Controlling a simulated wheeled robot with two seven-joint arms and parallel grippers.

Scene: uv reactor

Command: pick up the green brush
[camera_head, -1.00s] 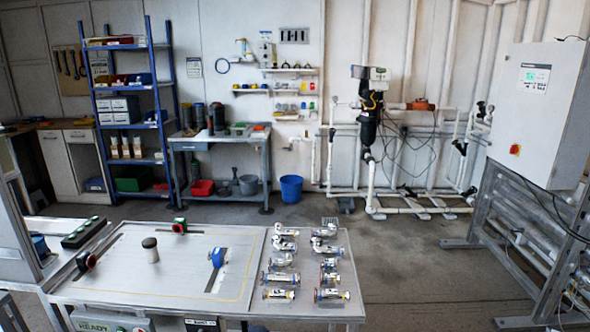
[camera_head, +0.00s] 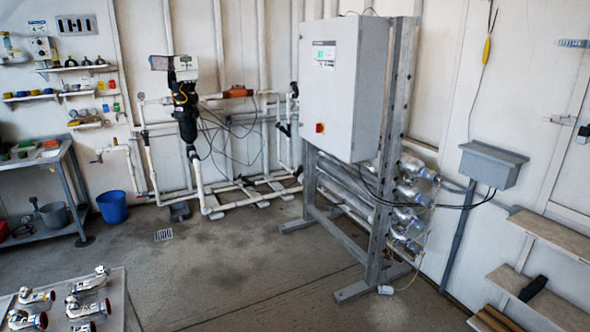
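I cannot make out a green brush for certain. Small green items (camera_head: 25,145) lie on the grey workbench at the left, too small to identify. A dark object (camera_head: 533,288) lies on a wooden shelf at the lower right; I cannot tell what it is. Neither of my grippers is in view.
A table corner with several metal fittings (camera_head: 90,283) is at the lower left. A blue bucket (camera_head: 112,207) stands by the workbench (camera_head: 72,175). A grey control cabinet (camera_head: 345,85) on a metal frame stands at centre right. The concrete floor (camera_head: 225,265) between is open.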

